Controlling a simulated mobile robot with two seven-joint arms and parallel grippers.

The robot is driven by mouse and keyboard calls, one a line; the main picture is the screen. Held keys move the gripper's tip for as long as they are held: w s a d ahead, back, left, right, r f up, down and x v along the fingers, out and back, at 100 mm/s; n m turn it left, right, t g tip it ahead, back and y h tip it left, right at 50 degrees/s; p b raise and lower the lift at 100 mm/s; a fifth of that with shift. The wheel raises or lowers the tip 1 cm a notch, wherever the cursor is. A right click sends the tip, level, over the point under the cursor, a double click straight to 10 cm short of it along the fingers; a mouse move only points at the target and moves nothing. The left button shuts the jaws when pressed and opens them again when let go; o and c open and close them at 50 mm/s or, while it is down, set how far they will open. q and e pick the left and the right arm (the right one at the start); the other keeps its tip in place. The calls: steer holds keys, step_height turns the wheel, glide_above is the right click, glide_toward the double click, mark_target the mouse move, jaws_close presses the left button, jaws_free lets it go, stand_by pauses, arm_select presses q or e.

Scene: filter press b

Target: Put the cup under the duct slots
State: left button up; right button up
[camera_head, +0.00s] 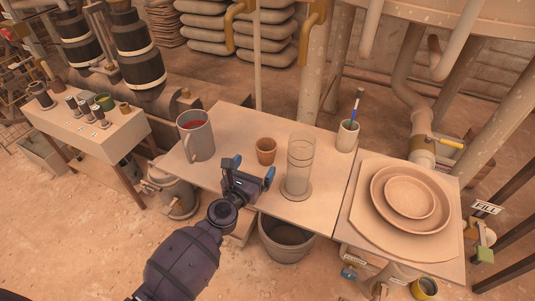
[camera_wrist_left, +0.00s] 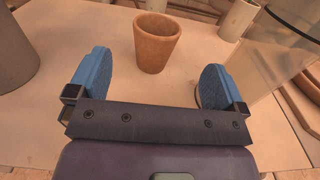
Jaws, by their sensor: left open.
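A small brown clay cup (camera_head: 266,150) stands upright on the table (camera_head: 225,130), between a grey mug and a clear glass cylinder. My left gripper (camera_head: 251,172) is open and empty at the table's front edge, just short of the cup. In the left wrist view the cup (camera_wrist_left: 156,42) stands ahead of the two blue fingers, roughly between them and apart from both. A beige duct (camera_head: 424,152) with a yellow handle comes down behind the right-hand table; I cannot make out slots on it. My right gripper is not in view.
The grey mug (camera_head: 196,136) with red contents stands left of the cup. The glass cylinder (camera_head: 299,165) stands close on its right. A pen holder (camera_head: 347,136) is at the back. Round clay dishes (camera_head: 411,197) fill the right-hand table. A bucket (camera_head: 286,240) stands below the front edge.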

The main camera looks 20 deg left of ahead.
mark_target(262, 154)
arm_select(q)
steer(key=shift+w, duration=2.35)
steer(key=w, duration=0.2)
steer(key=w+b, duration=0.1)
steer(key=shift+w+f, duration=0.35)
steer(key=shift+w, duration=0.05)
steer(key=shift+w+r, duration=0.1)
steer(key=shift+w, duration=0.3)
steer(key=shift+c, duration=0.4)
steer(key=c, duration=0.9)
steer(key=shift+r, duration=0.15)
